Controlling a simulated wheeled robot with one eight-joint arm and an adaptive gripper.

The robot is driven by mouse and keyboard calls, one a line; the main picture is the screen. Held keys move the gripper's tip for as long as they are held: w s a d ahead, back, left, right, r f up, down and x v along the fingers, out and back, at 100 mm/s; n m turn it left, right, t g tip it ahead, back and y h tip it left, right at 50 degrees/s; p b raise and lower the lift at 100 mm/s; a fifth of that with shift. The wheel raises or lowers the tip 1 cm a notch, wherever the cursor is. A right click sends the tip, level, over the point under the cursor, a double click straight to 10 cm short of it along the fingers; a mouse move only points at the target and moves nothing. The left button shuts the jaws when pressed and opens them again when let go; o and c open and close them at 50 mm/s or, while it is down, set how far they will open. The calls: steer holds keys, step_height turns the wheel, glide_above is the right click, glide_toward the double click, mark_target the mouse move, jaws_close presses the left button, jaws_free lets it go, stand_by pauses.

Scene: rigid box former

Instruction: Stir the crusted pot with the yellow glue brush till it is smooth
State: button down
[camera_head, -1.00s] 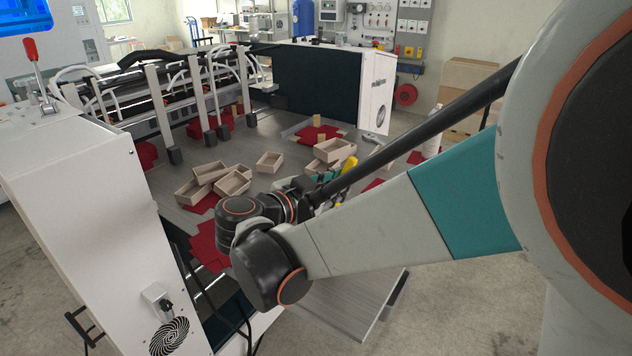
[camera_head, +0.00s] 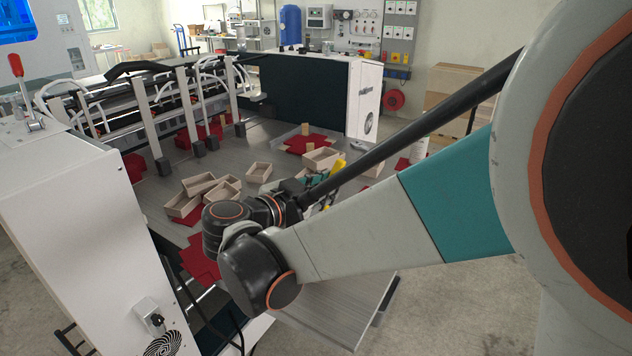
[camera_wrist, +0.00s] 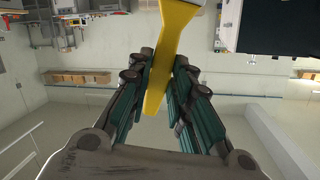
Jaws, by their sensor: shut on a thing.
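The yellow glue brush (camera_wrist: 172,52) is held between the teal-padded fingers of my gripper (camera_wrist: 165,82) in the wrist view. Its handle runs lengthwise between the fingers, and a pale part shows at the top edge. Its bristles are out of view. In the head view a bit of the yellow brush (camera_head: 338,167) shows beyond my arm, beside my gripper (camera_head: 318,180), which my forearm partly hides. I cannot pick out the crusted pot in either view.
Several open wooden boxes (camera_head: 184,205) and red sheets (camera_head: 202,262) lie on the grey machine table (camera_head: 160,190). A white machine cabinet (camera_head: 80,220) stands at the left, another dark-sided cabinet (camera_head: 295,92) behind. A red reel (camera_head: 394,99) hangs on the back wall.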

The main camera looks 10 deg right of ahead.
step_height(320, 180, up, 4)
steer(key=p, duration=0.3)
steer(key=shift+s, duration=0.1)
